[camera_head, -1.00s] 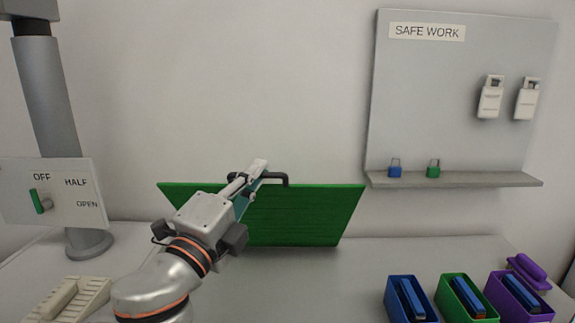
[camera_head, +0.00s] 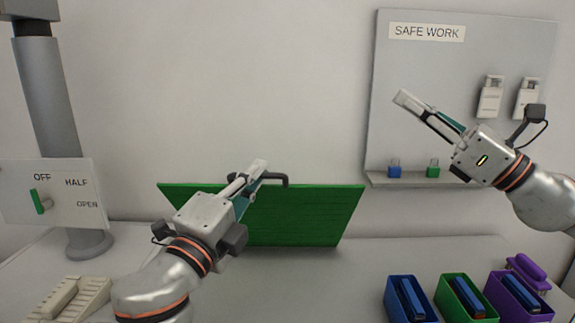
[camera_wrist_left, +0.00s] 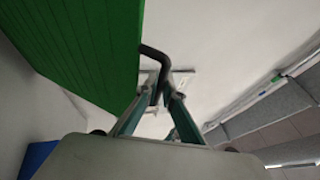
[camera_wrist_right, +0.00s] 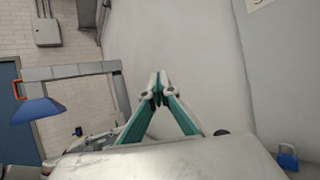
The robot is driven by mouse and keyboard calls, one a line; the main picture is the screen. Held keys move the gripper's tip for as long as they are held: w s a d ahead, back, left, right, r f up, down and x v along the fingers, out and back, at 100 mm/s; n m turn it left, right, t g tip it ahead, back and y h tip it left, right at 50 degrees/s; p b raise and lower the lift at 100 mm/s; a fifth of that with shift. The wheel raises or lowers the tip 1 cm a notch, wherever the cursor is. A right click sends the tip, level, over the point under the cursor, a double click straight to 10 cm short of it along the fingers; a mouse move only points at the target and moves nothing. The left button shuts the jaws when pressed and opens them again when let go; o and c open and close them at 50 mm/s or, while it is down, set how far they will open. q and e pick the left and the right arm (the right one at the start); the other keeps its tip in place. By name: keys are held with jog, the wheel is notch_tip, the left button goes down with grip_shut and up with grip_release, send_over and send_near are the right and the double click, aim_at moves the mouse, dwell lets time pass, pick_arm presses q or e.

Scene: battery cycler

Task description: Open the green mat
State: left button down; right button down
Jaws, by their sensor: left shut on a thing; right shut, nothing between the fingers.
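The green mat (camera_head: 300,215) stands tilted up at the back of the table, its broad ribbed face toward me in the head view. A dark handle (camera_head: 276,179) sits at its top edge. My left gripper (camera_head: 258,172) is shut on this handle; the left wrist view shows the fingers around the dark bar (camera_wrist_left: 156,62) beside the green mat (camera_wrist_left: 80,45). What lies behind the mat is hidden. My right gripper (camera_head: 402,98) is shut and empty, raised in front of the board on the right. Its fingertips (camera_wrist_right: 158,88) meet in the right wrist view.
A grey board (camera_head: 410,70) with a shelf (camera_head: 500,180) holds blue and green padlocks. Blue (camera_head: 400,310), green (camera_head: 455,312) and purple (camera_head: 505,310) bins stand front right. A switch panel (camera_head: 70,195) is at left. The table middle (camera_head: 300,285) is clear.

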pick_arm(q)
jog(key=shift+r, duration=0.1)
pick_arm(e)
jog(key=w+f+m+g+h, duration=0.1)
jog(key=w+f+m+h, duration=0.3)
jog(key=w+f+m, duration=0.5)
jog(key=m+g+y, duration=0.2)
jog(key=m+g, duration=1.6)
jog(key=m, duration=1.1)
send_over(288, 185)
jog(key=w, duration=0.5)
jog(key=f, duration=0.1)
jog(key=shift+s+a+f, duration=0.1)
jog(key=shift+s+f, duration=0.1)
jog(key=shift+s, duration=0.25)
jog(key=shift+s+f+m, duration=0.3)
jog(key=shift+s, duration=0.45)
jog(key=shift+s+f, duration=0.35)
jog(key=shift+s, duration=0.4)
